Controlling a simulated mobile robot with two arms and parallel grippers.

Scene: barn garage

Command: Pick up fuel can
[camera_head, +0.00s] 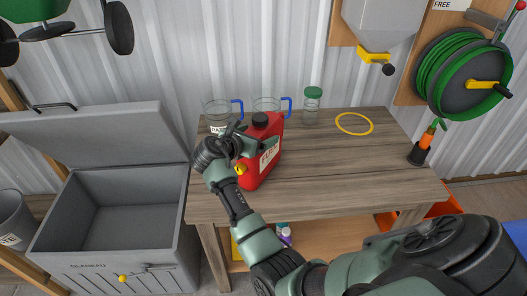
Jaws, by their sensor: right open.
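The red fuel can (258,170) stands upright on the wooden table (335,170), with a dark cap on top and a pale label on its side. My right arm reaches in from the lower right. Its gripper (240,142) is open at the can's upper left side and hides part of it. I cannot tell whether the fingers touch the can or are around its handle. My left gripper is not in view.
Two clear jugs with blue handles (238,108) and a green-lidded jar (312,107) stand behind the can. A yellow ring (354,124) lies to the right. An open grey chest (120,215) is at left. A green hose reel (463,75) hangs at right.

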